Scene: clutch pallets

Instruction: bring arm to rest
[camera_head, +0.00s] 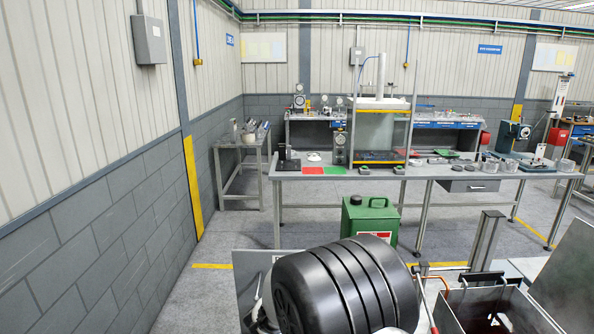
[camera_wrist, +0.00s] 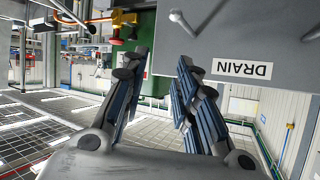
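My gripper (camera_wrist: 158,72) shows in the wrist view, with its dark jointed fingers spread apart and a gap between them. I see nothing held in it. A grey panel with an upside-down DRAIN label (camera_wrist: 241,68) lies just beyond the right finger; I cannot tell whether they touch. Part of a green object (camera_wrist: 152,84) shows behind the gap. In the head view my gripper cannot be made out.
In the head view, a large black ribbed cylinder (camera_head: 345,290) blocks the bottom middle. A green can (camera_head: 370,217) stands behind it, before a long workbench (camera_head: 300,176). An open grey bin (camera_head: 515,312) is at lower right. Floor (camera_head: 215,235) near the left wall is clear.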

